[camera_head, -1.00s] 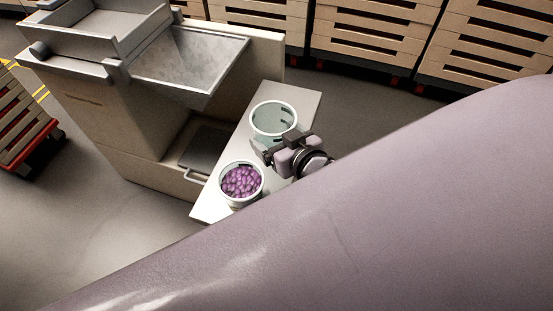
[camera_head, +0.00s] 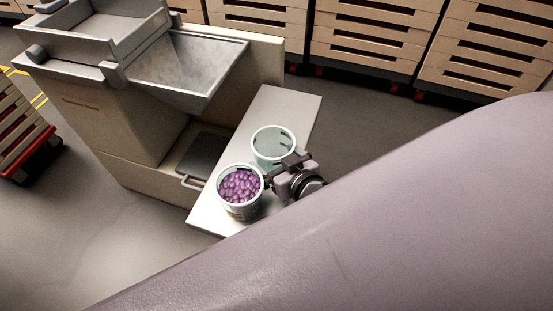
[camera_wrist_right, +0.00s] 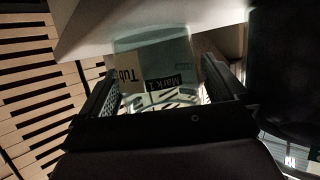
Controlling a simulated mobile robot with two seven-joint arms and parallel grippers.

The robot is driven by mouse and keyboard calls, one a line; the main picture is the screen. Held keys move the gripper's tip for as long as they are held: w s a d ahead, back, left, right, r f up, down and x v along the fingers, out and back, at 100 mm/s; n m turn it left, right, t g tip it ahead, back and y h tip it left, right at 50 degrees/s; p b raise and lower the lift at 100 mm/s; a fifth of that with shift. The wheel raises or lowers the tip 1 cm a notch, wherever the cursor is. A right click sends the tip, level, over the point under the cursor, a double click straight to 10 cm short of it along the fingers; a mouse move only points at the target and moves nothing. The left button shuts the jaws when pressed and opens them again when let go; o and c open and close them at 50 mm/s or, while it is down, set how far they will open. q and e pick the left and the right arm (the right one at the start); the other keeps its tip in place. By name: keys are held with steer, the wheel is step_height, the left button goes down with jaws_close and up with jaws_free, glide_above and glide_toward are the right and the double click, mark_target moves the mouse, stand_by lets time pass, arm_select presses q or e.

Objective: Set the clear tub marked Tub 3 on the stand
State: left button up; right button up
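The clear tub (camera_head: 273,147) is a pale see-through round tub, over the white board (camera_head: 291,104) beside the machine in the head view. My right gripper (camera_head: 281,170) is at its near side. In the right wrist view the tub (camera_wrist_right: 152,47) sits between the two fingers of my right gripper (camera_wrist_right: 162,92), which look closed against its sides. My left gripper is not in view.
A tub of purple candies (camera_head: 240,187) stands on the board, close beside the clear tub. A machine with a metal chute (camera_head: 189,65) is behind to the left, with a dark plate (camera_head: 205,155) at its foot. Crate stacks (camera_head: 370,42) line the back.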

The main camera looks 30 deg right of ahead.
steer(key=shift+r, duration=0.1)
steer(key=shift+s+r, duration=0.1)
steer(key=p+v, duration=0.1)
steer(key=v, duration=1)
steer(key=shift+s+r, duration=0.25)
steer(key=shift+s, duration=0.05)
stand_by(0.3)
steer(key=s+f+n+g+y+p, duration=0.1)
steer(key=p, duration=0.4)
steer(key=s+a+n+g+y+p, duration=0.1)
steer(key=g+p, duration=0.1)
steer(key=p, duration=0.4)
steer(key=shift+s+a+f, duration=0.2)
steer(key=shift+a+f, duration=0.1)
steer(key=shift+f, duration=0.05)
